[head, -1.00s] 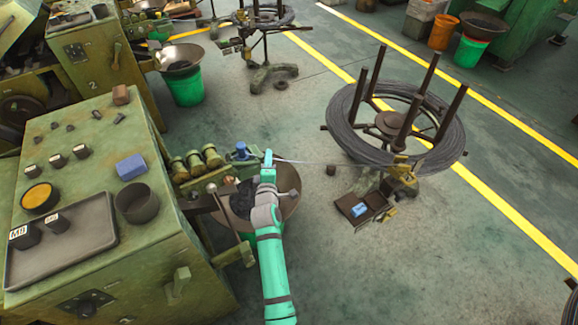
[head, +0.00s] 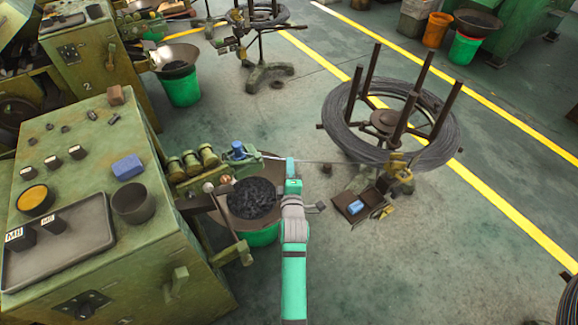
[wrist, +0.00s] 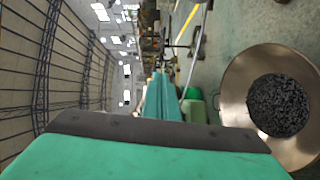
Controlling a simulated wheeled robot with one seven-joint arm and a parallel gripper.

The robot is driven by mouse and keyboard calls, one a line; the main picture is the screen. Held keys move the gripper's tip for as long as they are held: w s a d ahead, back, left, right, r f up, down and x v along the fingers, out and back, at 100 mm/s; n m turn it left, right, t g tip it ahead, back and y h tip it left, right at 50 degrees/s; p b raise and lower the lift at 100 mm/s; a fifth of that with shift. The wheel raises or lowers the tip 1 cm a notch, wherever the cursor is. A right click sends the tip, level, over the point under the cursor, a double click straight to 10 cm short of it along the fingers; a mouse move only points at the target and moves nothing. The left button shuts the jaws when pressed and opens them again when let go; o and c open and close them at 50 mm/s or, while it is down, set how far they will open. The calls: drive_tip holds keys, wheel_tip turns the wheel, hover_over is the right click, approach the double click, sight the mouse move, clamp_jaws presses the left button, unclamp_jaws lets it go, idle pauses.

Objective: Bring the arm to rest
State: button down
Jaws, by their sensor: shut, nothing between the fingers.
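My green arm reaches up from the bottom of the head view. My gripper (head: 291,166) is at its far end, over the floor just right of the machine's wire feed and close to the wire line in the picture. Its fingers are together with nothing between them. In the wrist view the closed fingers (wrist: 163,97) show as teal bars above the dark edge of the gripper body. I cannot tell whether the gripper touches the wire.
A pan of dark parts (head: 228,207) is left of my arm, beside the green machine (head: 90,225) with its tray (head: 85,262). A wire coil stand (head: 340,130) is to the right, with a small box (head: 350,206) below it.

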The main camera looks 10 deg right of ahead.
drive_tip(key=shift+a, duration=0.1)
drive_tip(key=s+a+f+m, duration=0.3)
drive_tip(key=s, duration=0.6)
drive_tip(key=s+a+f+m, duration=0.2)
drive_tip(key=s+m, duration=0.1)
drive_tip(key=s, duration=0.6)
drive_tip(key=s+a+f+m, duration=0.3)
drive_tip(key=s, duration=0.6)
drive_tip(key=s+r+m, duration=0.3)
drive_tip(key=s+r, duration=0.1)
drive_tip(key=s, duration=0.7)
drive_tip(key=s+r+m+g+y, duration=0.1)
drive_tip(key=s+r+m, duration=0.2)
drive_tip(key=s, duration=0.9)
wheel_tip(320, 180, up, 2)
drive_tip(key=shift+s+r+m, duration=0.15)
drive_tip(key=shift+m, duration=0.25)
drive_tip(key=shift+a, duration=0.1)
